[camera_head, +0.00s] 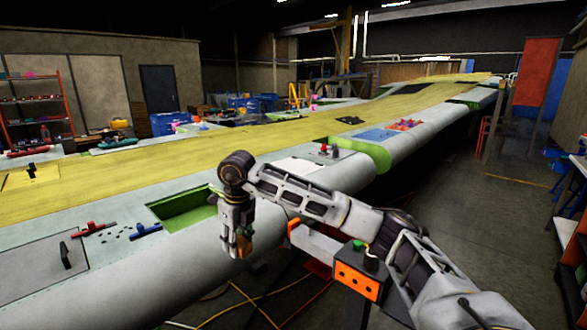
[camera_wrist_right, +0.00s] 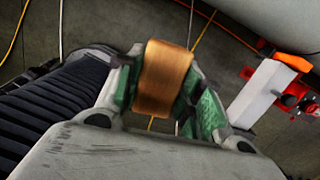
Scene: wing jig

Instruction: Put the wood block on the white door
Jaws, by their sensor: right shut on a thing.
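The wood block (camera_wrist_right: 163,78) is orange-brown and held between the green-padded fingers of my right gripper in the right wrist view. In the head view my right gripper (camera_head: 237,248) points down beside the near edge of the wing, with part of the wood block (camera_head: 244,240) showing between its fingers. A flat white panel (camera_head: 298,166), which looks like the white door, lies on the wing to the right of and beyond the gripper. Nothing rests on its visible surface. My left gripper is not in view.
A green-lined open recess (camera_head: 185,210) is left of the gripper. Red and blue tools (camera_head: 145,231) and a grey panel with a black handle (camera_head: 40,268) lie on the near wing. A stand with an orange box (camera_head: 357,283) is below my arm. Red-topped items stand by the white panel.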

